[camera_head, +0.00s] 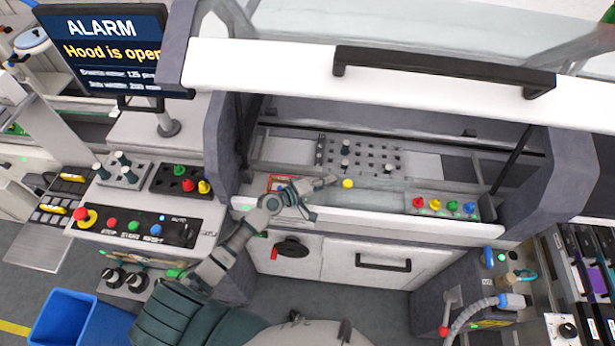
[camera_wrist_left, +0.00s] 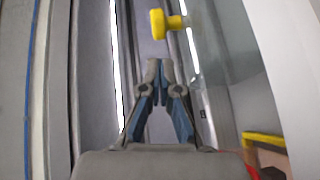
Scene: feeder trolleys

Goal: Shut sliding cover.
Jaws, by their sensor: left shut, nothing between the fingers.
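The sliding cover (camera_head: 385,195) appears to be the clear panel along the front of the machine bay. Its yellow knob (camera_head: 348,183) stands near the panel's left part; the knob also shows at the top of the left wrist view (camera_wrist_left: 165,24). My left gripper (camera_head: 331,181) reaches in from the left and is just left of the knob. In the left wrist view its fingertips (camera_wrist_left: 160,68) are together and empty, apart from the knob. How far the cover is open is hard to tell. My right gripper is not in view.
The hood (camera_head: 440,75) with its dark handle is raised above the bay. A peg plate (camera_head: 358,158) lies behind the cover, and several coloured knobs (camera_head: 445,206) stand to the right. A screen (camera_head: 110,50) reads "ALARM, Hood is open". A button panel (camera_head: 140,225) is at left.

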